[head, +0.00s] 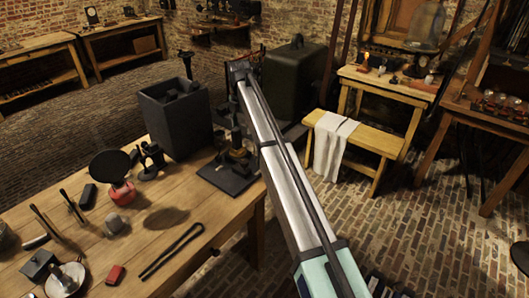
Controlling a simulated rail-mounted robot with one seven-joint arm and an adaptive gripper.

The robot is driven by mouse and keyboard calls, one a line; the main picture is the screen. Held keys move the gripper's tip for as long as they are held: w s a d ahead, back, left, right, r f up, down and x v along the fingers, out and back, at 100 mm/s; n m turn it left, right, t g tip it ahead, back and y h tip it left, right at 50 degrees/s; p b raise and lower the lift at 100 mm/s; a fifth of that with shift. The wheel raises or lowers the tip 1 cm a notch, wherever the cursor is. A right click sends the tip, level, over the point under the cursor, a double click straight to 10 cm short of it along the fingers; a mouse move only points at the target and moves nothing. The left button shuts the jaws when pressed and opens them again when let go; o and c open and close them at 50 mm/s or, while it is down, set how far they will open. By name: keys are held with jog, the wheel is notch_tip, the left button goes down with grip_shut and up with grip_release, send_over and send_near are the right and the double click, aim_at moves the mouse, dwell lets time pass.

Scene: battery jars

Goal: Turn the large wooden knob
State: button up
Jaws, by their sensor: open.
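The large wooden knob cannot be clearly made out. A dark apparatus with a flat black base (229,178) and a brass-coloured upright part (236,154) stands at the right end of the wooden workbench (225,215). My arm reaches up from the lower right and passes in front of the right side of this apparatus, hiding part of it. My gripper (240,71) seems to be the dark piece at the arm's far end, above the apparatus. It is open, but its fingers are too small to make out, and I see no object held.
A dark grey open box (175,122) stands left of the apparatus. A red lamp-like item with a black disc (110,164), tongs (172,250) and small tools lie along the bench. A dark green case (295,80) and a bench with a white cloth (331,142) stand behind.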

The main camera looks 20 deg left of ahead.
aim_at(244, 161)
notch_tip(244, 161, down, 17)
jog(key=p, duration=0.4)
jog(key=shift+s+a+f+p, duration=0.1)
jog(key=shift+f+p, duration=0.05)
jog(key=shift+p, duration=0.25)
jog(key=shift+c, duration=0.4)
jog(key=c, duration=1.1)
